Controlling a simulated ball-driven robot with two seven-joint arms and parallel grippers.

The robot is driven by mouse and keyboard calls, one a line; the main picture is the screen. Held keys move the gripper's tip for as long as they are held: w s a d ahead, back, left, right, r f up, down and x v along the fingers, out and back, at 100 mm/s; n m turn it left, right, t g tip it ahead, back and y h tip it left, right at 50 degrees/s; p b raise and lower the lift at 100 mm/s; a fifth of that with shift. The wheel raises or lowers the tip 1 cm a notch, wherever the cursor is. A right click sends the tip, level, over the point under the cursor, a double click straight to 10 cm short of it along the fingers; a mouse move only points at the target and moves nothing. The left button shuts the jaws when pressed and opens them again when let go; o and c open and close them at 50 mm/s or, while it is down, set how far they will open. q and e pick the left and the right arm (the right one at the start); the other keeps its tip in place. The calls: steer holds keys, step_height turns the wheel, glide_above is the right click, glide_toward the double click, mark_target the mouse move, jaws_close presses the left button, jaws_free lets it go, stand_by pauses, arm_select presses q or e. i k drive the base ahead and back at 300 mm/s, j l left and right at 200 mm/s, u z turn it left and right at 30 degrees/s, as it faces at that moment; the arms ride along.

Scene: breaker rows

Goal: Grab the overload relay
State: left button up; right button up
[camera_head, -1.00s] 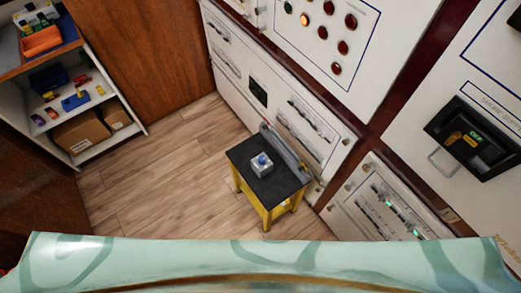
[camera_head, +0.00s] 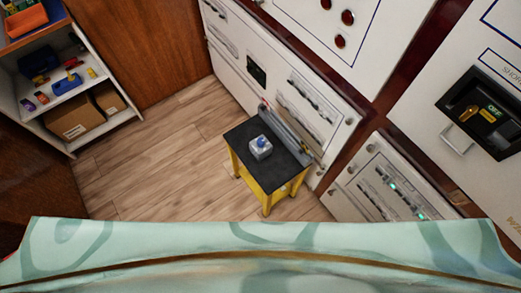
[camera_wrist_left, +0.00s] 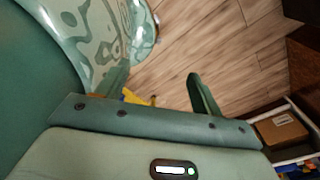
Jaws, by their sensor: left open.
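A small light-grey block with a blue knob on top, which looks like the overload relay (camera_head: 260,148), sits upright on the black top of a small yellow stool (camera_head: 284,173) in the head view. No gripper is near it there. My left gripper (camera_wrist_left: 158,78) shows only in the left wrist view, its two green fingers apart and nothing held between them. Behind the fingers is wood floor and a bit of yellow that may be the stool. The relay cannot be made out in that view. My right gripper is in neither view.
Grey-white electrical cabinets (camera_head: 237,88) stand close behind and right of the stool. A grey rail-like piece (camera_head: 285,133) runs along the stool's back edge. A shelf (camera_head: 24,110) with boxes and small parts is at the left. The wood floor (camera_head: 150,165) between is clear.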

mark_target(259, 154)
steer(key=j+z, duration=0.1)
steer(key=z, duration=0.75)
steer(key=j+z, duration=0.15)
steer(key=z, duration=0.3)
steer(key=k+j+z, duration=0.15)
steer(key=j+z, duration=0.15)
steer(key=j, duration=0.15)
steer(key=k+j+z, duration=0.15)
steer(key=j+z, duration=0.2)
steer(key=k+j+z, duration=0.3)
steer(key=k+j, duration=0.25)
steer(key=j, duration=0.15)
steer(key=k+j+z, duration=0.1)
steer(key=k+j, duration=0.15)
steer(key=j, duration=0.1)
